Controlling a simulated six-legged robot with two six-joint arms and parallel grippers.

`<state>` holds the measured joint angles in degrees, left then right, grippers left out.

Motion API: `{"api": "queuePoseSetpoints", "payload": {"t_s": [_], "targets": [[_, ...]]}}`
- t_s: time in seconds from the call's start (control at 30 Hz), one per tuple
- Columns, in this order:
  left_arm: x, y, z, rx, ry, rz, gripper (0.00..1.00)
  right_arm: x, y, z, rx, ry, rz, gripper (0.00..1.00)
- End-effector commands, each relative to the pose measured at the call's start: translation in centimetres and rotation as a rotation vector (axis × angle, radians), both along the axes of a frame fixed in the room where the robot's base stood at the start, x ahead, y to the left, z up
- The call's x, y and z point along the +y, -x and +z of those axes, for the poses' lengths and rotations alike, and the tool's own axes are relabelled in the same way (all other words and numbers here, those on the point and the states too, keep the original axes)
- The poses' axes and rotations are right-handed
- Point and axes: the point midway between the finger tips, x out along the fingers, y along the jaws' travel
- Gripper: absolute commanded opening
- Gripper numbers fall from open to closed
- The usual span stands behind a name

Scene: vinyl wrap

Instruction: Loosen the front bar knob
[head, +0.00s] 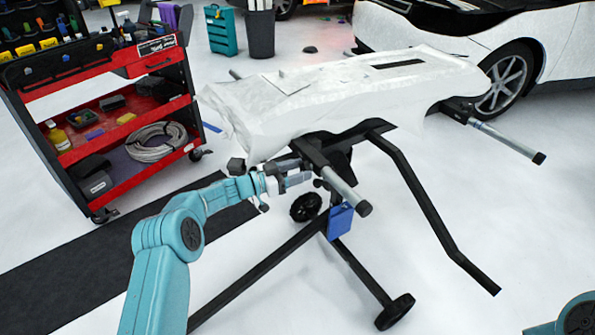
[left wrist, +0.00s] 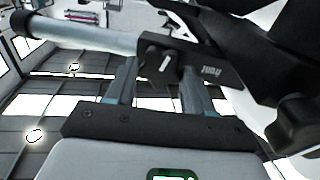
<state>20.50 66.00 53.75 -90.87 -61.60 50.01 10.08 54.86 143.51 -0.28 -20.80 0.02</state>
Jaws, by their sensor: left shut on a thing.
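The front bar (head: 342,186) is a silver tube with a black end cap, sticking out of the black stand toward me. The same bar crosses the upper left of the left wrist view (left wrist: 95,38). The front bar knob (left wrist: 160,66) is small and black with a pale mark, on the clamp beside the bar. My left gripper (head: 304,170) is at the stand, just left of the bar. In the left wrist view its fingers (left wrist: 163,88) are on both sides of the knob, shut on it. The knob is hard to make out in the head view. My right gripper is out of view.
A white wrapped panel (head: 340,95) lies on top of the stand (head: 420,200). A blue tag (head: 341,221) hangs below the bar. A red tool cart (head: 125,130) stands left; a car (head: 540,45) is behind.

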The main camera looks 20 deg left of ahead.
Motion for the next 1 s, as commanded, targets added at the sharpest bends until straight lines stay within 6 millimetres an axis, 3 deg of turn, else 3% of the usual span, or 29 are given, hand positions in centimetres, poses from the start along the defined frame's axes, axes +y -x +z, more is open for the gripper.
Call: {"api": "queuePoseSetpoints", "payload": {"t_s": [0.4, 0.43, 0.5, 0.8, 1.0], "targets": [[0.1, 0.0, 0.0, 0.006, 0.007, 0.004, 0.22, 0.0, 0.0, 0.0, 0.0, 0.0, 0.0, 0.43], [0.1, 0.0, 0.0, 0.006, 0.007, 0.003, 0.62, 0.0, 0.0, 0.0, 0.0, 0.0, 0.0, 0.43], [0.1, 0.0, 0.0, 0.006, 0.007, 0.003, 0.76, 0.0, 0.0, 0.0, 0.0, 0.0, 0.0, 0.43], [0.2, 0.1, 0.0, 0.005, 0.005, 0.002, 0.76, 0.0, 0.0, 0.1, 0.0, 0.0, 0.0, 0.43], [2.5, 2.2, 0.2, 0.008, 0.006, 0.005, 0.76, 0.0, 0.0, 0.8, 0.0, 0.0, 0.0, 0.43]]}}
